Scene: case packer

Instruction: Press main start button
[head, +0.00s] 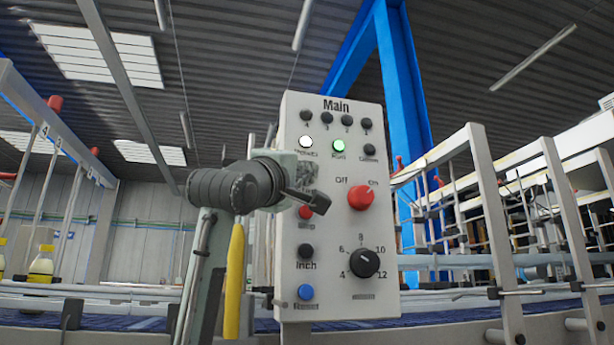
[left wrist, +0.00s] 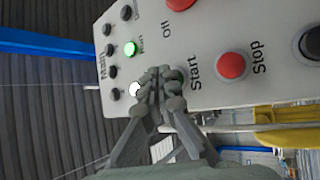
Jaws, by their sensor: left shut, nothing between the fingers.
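The pale grey main control panel (head: 336,240) stands upright in the middle of the head view, and also fills much of the left wrist view (left wrist: 210,92). My left gripper (head: 308,186) is shut and empty, held against or just in front of the panel's left side. In the left wrist view its closed fingertips (left wrist: 165,86) lie over the start button (left wrist: 179,76), beside the word Start. Only a sliver of the button shows there, and the gripper hides it in the head view. I cannot tell whether the fingertips touch it. My right gripper is not in view.
The red stop button (left wrist: 231,66) sits close by, under the gripper in the head view. A green lamp (head: 339,145) and a white lamp (head: 305,142) are lit above. A red off/on switch (head: 361,198) and a black dial (head: 364,264) are at right.

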